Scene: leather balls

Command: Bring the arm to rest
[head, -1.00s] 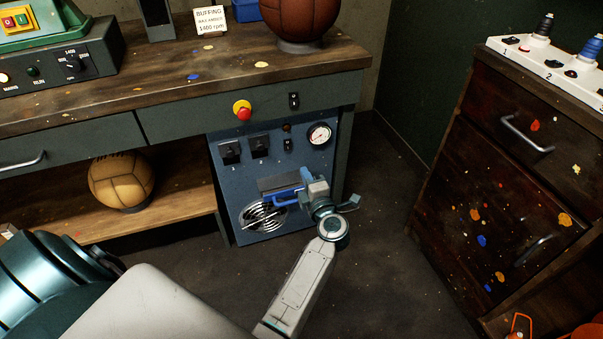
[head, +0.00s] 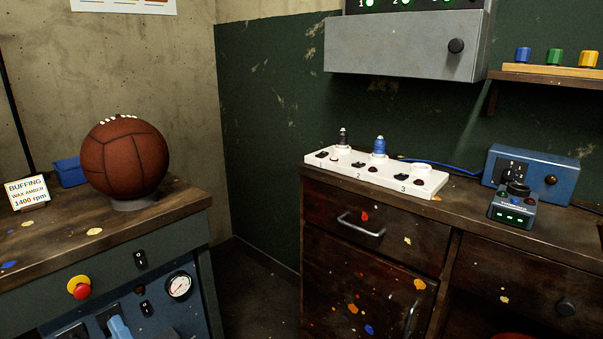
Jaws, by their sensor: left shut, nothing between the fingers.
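My right gripper is not in view.
A brown leather ball (head: 124,158) sits on a ring on the left bench (head: 60,232), beside a buffing sign (head: 27,191). A dark drawer cabinet (head: 375,220) on the right carries a white power strip (head: 375,174) and a blue box (head: 530,172). A floor gap lies between.

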